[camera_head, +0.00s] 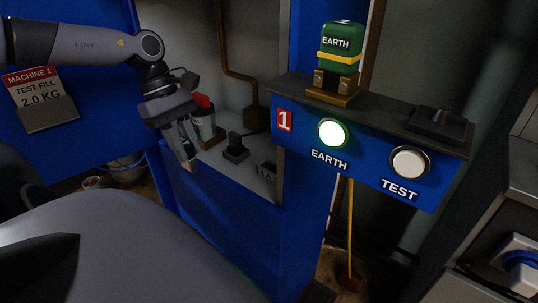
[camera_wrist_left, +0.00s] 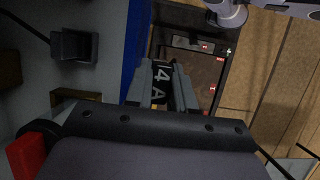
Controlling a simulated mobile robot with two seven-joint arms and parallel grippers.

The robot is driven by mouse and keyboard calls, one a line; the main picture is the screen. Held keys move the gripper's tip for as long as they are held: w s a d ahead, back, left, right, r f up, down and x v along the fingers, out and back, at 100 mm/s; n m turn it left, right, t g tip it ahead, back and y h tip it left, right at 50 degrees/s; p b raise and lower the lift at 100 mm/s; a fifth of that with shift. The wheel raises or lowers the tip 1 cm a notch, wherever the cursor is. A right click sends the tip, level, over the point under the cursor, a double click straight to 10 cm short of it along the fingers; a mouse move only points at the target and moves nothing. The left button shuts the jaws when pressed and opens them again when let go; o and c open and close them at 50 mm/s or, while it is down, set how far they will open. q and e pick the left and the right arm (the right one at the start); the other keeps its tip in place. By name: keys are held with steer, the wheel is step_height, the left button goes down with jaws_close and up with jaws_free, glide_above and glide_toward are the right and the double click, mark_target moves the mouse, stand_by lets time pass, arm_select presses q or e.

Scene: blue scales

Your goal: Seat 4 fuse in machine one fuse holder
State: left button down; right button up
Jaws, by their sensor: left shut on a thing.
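My left gripper (camera_head: 189,160) hangs, fingers pointing down, in front of the open recess of machine one. It is shut on a dark fuse with white "4 A" lettering (camera_wrist_left: 161,82), seen between the fingers (camera_wrist_left: 162,88) in the left wrist view. In the head view the fingers mostly hide the fuse. A small black holder-like block (camera_head: 236,150) stands on the recess floor, to the right of the gripper and apart from it. A small box with a pale marked front (camera_head: 266,170) sits nearer the recess's right edge. My right gripper is not in view.
The blue panel (camera_head: 310,140) with a lit green EARTH button (camera_head: 333,132), a TEST button (camera_head: 409,162) and a green EARTH block (camera_head: 341,45) bounds the right. A blue wall (camera_head: 215,220) drops below the recess.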

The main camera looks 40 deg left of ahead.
arm_select(q)
steer(key=w+d+p, duration=0.1)
steer(key=w+d, duration=0.2)
steer(key=w, duration=0.1)
steer(key=w+d+p, duration=0.1)
steer(key=w+d, duration=0.3)
steer(key=w, duration=0.1)
steer(key=w+d+p, duration=0.2)
steer(key=w+d, duration=0.2)
steer(key=shift+w, duration=0.25)
step_height(320, 180, down, 3)
steer(key=shift+r+b, duration=0.1)
steer(key=shift+b, duration=0.4)
steer(key=shift+f, duration=0.5)
steer(key=c, duration=1)
jaws_free()
steer(key=shift+o, duration=0.2)
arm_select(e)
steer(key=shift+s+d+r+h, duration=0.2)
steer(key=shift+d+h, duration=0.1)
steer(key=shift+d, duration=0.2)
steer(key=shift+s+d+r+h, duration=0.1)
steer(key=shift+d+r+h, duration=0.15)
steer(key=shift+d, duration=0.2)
